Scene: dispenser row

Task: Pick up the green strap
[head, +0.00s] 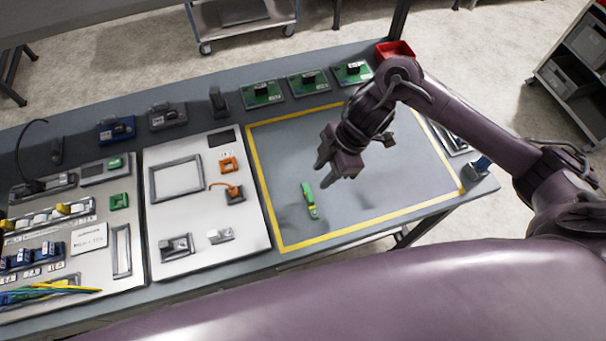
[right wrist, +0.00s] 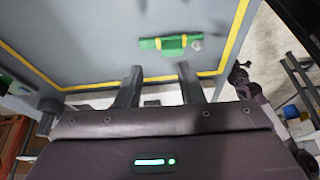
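The green strap (head: 310,199) lies on the grey mat inside the yellow border, with a yellow band near its lower end. My left gripper is not in either view.
The yellow-bordered mat (head: 400,186) is otherwise mostly clear. Several green circuit boards (head: 309,84) stand along its far edge, with a red bin (head: 395,49) behind. A white panel (head: 180,209) with orange parts lies left of the mat. A blue item (head: 480,165) sits at the right edge.

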